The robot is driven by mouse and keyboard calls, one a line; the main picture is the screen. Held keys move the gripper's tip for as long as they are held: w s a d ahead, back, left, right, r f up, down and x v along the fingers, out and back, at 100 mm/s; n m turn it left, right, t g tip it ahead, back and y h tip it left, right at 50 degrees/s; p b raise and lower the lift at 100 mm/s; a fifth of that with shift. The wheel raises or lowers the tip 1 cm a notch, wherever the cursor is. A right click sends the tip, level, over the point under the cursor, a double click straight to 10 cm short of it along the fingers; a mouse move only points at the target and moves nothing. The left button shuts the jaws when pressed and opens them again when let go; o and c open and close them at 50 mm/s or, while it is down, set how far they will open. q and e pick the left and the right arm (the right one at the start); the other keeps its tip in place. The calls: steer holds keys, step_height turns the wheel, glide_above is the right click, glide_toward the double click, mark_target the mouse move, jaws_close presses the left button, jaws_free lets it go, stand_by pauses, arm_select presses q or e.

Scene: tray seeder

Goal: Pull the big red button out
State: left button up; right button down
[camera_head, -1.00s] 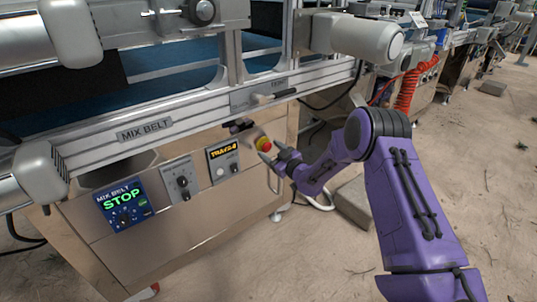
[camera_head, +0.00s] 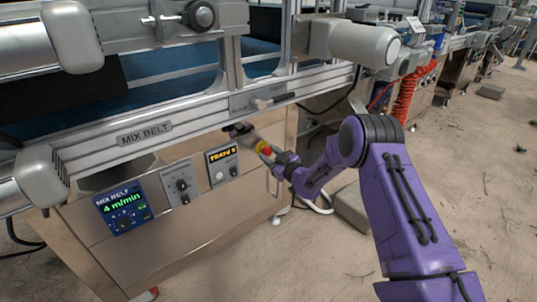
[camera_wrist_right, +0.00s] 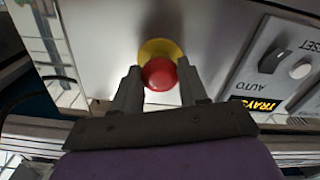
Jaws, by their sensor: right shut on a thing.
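The big red button (camera_wrist_right: 160,73) has a round red head in front of a yellow collar (camera_wrist_right: 160,49) on the metal cabinet front. In the head view the red button (camera_head: 266,151) is small and partly covered by my right gripper. My right gripper (camera_wrist_right: 160,88) is shut on the red button, one finger on each side of it. In the head view my right gripper (camera_head: 268,155) reaches the cabinet front from the right. My left gripper is not in view.
The mix belt display (camera_head: 124,207) reads 4 m/min. A dial panel (camera_head: 181,184) and a TRAYS panel (camera_head: 222,164) sit left of the button. The MIX BELT rail (camera_head: 200,122) runs above. A grey block (camera_head: 353,205) lies on the sandy floor.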

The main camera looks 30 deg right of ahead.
steer(key=c, duration=0.7)
jaws_free()
steer(key=s, duration=0.3)
steer(key=s+p, duration=0.1)
steer(key=s, duration=0.3)
steer(key=s+d+p, duration=0.1)
steer(key=s, duration=0.2)
steer(key=shift+s+f, duration=0.1)
steer(key=shift+s, duration=0.2)
steer(key=shift+a, duration=0.1)
